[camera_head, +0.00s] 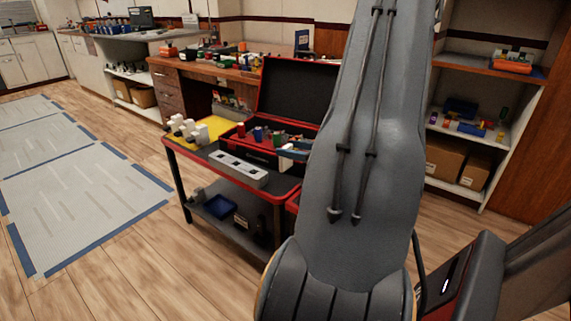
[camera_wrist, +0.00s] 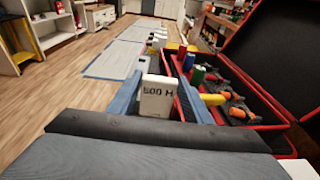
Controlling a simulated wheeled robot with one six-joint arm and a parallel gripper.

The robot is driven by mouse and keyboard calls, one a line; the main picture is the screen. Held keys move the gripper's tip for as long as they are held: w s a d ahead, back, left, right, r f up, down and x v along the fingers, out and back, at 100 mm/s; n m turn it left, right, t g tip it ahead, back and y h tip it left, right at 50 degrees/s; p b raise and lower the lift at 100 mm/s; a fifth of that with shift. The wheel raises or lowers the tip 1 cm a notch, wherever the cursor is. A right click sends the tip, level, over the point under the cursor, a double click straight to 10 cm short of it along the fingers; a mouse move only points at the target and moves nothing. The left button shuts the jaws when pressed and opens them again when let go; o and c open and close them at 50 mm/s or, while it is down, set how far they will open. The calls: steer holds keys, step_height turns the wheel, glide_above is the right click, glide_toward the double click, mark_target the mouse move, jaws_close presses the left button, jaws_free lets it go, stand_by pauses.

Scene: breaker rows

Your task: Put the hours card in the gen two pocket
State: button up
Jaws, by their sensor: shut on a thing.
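My gripper (camera_wrist: 158,82) is shut on a white card (camera_wrist: 157,99) marked "500 H", which stands upright between the two blue-grey fingers in the wrist view. In the head view part of my gripper (camera_head: 293,152) shows at the right side of the cart, beside the open toolbox; the rest is hidden behind my arm. A pale block (camera_head: 239,168) with dark square openings lies on the cart top, left of my gripper. No pocket label is readable, so I cannot tell which one is gen two.
A red-edged cart (camera_head: 258,191) carries an open red toolbox (camera_head: 294,92) with coloured items, a yellow mat (camera_head: 216,125) and several white pieces (camera_head: 183,128). A wooden desk (camera_head: 210,70) stands behind and a shelf unit (camera_head: 480,132) at right.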

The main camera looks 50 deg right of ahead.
mark_target(288, 166)
step_height(288, 166, down, 6)
steer(key=shift+f+b, duration=0.1)
steer(key=shift+b, duration=0.3)
steer(key=shift+s+a+f+b, duration=0.15)
steer(key=shift+f+b, duration=0.2)
steer(key=shift+f, duration=0.25)
steer(key=o, duration=0.8)
steer(key=shift+r+p, duration=0.3)
steer(key=shift+r, duration=0.1)
steer(key=v, duration=0.4)
steer(key=p+v, duration=0.1)
steer(key=v, duration=0.7)
steer(key=shift+r, duration=0.4)
